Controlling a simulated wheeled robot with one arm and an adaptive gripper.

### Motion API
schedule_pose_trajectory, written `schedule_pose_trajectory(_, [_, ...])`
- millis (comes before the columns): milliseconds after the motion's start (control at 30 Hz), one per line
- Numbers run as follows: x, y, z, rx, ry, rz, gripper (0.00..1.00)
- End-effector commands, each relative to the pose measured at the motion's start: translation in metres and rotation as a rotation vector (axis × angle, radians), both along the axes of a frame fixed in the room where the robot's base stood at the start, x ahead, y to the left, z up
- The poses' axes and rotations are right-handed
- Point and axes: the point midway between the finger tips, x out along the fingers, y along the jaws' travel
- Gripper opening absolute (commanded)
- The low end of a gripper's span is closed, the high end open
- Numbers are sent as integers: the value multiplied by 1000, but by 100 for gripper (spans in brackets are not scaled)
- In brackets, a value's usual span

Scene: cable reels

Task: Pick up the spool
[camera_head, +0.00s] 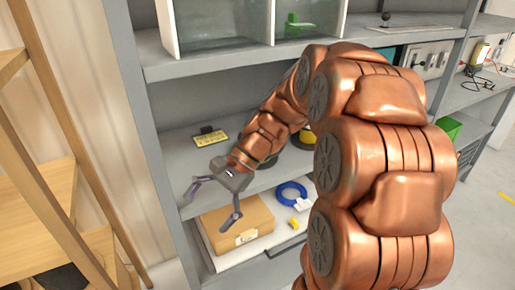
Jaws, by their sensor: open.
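My gripper (209,213) is open and empty, with its two fingers spread in front of the shelf unit's middle board, pointing down and to the left. No spool shows clearly. A blue ring-shaped coil (291,192) lies on the lower shelf, right of the cardboard box and apart from my gripper. A yellow and dark round thing (306,137) stands on the middle shelf, mostly hidden behind my copper-coloured arm. I cannot tell whether either is the spool.
A cardboard box (237,222) sits on the lower shelf below my gripper. A small yellow block (293,222) lies near the coil. A yellow item with a black top (210,138) is on the middle shelf (177,140). A grey upright and a wooden rack (50,190) stand left.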

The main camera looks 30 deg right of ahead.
Motion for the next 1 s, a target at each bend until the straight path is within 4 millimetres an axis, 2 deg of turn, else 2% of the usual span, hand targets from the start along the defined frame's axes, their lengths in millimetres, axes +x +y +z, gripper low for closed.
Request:
schedule_pose_trajectory(33, [17, -12, 2, 44, 16, -66, 100])
schedule_pose_trajectory(100, [38, -27, 7, 112, 44, -154, 100])
schedule_pose_trajectory(267, [82, -73, 19, 271, 90, -346, 100])
schedule_pose_trajectory(367, [105, -110, 25, 375, 113, -461, 100])
schedule_pose_trajectory(500, [130, -170, 32, 524, 136, -610, 100])
schedule_pose_trajectory(700, [144, -256, 36, 708, 148, -779, 100])
schedule_pose_trajectory(800, [145, -288, 39, 771, 143, -830, 100])
schedule_pose_trajectory(900, [144, -307, 38, 812, 143, -862, 100])
schedule_pose_trajectory(1000, [143, -317, 37, 831, 142, -877, 100])
